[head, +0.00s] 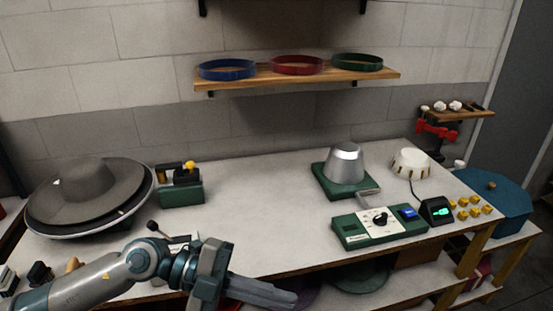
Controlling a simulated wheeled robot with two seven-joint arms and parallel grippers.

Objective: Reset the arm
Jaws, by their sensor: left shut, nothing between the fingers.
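My left arm comes in from the lower left, and my left gripper (288,298) points right at the front edge of the table. Its fingers are shut with nothing between them. It is apart from the hat press and the hat. The hat press has a silver metal block (345,163) on a green base (329,187). A green control box (379,228) with a dial stands in front of it. A grey wide-brimmed hat (92,188) lies on a round stand at the table's left. My right gripper is not in view.
The middle of the white table (262,205) is clear. A green box with a yellow knob (181,189) stands beside the hat. A wooden shelf (297,78) holds blue, red and green bands. A white round piece (411,163), a small display (436,211) and yellow pieces sit at right.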

